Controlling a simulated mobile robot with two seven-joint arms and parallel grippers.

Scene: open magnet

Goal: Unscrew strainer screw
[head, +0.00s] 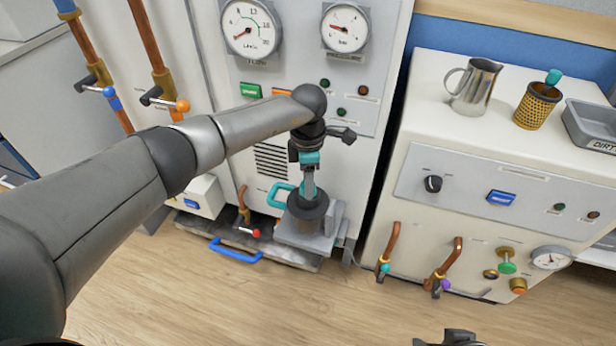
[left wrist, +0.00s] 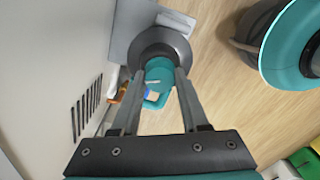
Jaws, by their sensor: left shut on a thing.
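The strainer (head: 308,216) is a dark grey round housing on a light grey block, low at the front of the white machine. It also shows in the left wrist view (left wrist: 146,40). The teal strainer screw (left wrist: 160,72) sits at the housing's opening, between my fingertips. My left gripper (head: 309,190) points down at the strainer, and its two fingers (left wrist: 162,80) are shut on the screw. The fingers partly hide the screw in the head view. A dark part, probably of my right gripper (head: 450,338), shows at the bottom edge; its fingers are out of view.
A teal handle (head: 279,195) stands left of the strainer. A blue handle (head: 236,250) and a red-tipped valve (head: 250,230) are low to the left. A white cabinet (head: 440,165) with copper taps stands right. A teal-rimmed round object (left wrist: 290,50) is right in the wrist view.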

